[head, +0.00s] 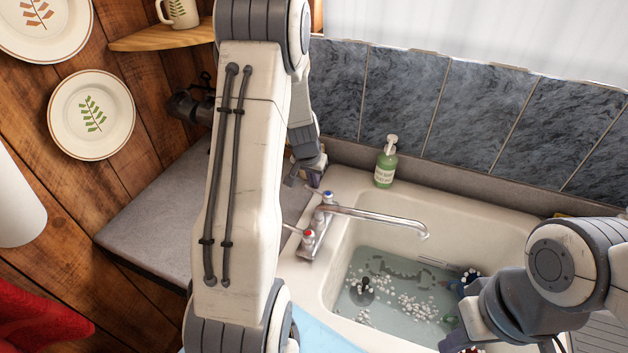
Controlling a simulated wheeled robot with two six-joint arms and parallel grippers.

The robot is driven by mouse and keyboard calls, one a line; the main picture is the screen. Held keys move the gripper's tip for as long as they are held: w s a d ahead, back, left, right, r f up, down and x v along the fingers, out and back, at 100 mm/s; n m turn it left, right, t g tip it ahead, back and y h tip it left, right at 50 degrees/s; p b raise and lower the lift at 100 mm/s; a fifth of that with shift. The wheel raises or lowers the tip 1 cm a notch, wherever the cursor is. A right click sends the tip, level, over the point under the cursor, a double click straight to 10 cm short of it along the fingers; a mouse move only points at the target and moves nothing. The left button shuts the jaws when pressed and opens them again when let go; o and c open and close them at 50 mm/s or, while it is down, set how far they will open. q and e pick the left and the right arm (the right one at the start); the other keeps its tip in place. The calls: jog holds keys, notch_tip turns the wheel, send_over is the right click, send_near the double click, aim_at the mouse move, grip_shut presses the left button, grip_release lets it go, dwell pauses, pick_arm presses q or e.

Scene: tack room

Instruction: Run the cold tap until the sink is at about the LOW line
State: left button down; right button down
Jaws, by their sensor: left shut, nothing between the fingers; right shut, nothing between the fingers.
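The cream sink (337,290) holds shallow, clear greenish water (395,290) with many small white bits in it. Short dark marks (440,262) show on its back wall, too small to read as LOW. The chrome mixer tap's spout (385,218) reaches over the basin, and I see no stream from it. The blue-topped cold tap (328,197) stands behind the red-topped hot tap (309,236). My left gripper (308,176) is shut and empty, just behind the cold tap; contact is unclear. My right gripper (457,338) is shut, low over the sink's front right, partly cut off.
A green soap bottle (385,163) stands on the sink's back ledge. A small blue object (466,280) is at the basin's right side. A grey counter (150,225) lies left of the sink. My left arm hides part of the counter. Plates (91,114) hang on the wooden wall.

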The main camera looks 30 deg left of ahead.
pick_arm(q)
jog(key=shift+s+b, duration=0.45)
jog(key=shift+b, duration=0.3)
jog(key=shift+s+d, duration=0.15)
